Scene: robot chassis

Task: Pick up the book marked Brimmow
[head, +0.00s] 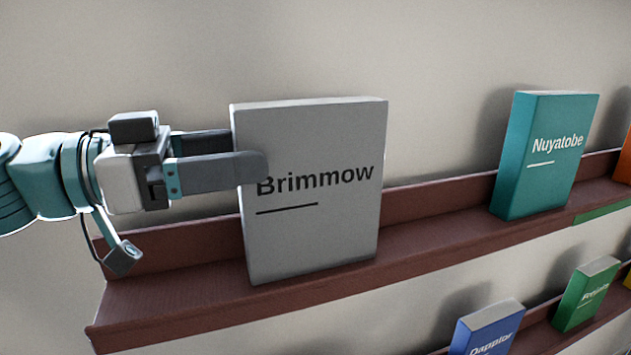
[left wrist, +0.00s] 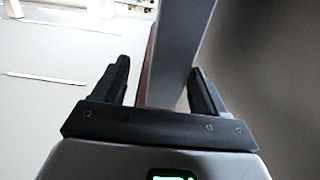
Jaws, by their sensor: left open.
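The grey book marked Brimmow (head: 315,225) stands upright on the upper brown shelf, its front cover facing me. My left gripper (head: 250,152) comes in from the left, with one finger in front of the cover, over the start of the word, and the other going behind the book. In the left wrist view the book (left wrist: 178,50) stands between the two spread fingers of the gripper (left wrist: 163,85), with gaps on both sides. The gripper is open. The tip of the rear finger is hidden behind the book in the head view. My right gripper is not in view.
The brown shelf (head: 180,300) has a low back rail. A teal book marked Nuyatobe (head: 545,160) stands farther right on it, with clear shelf between. A lower shelf holds a blue book (head: 487,328) and a green book (head: 587,293). A plain wall is behind.

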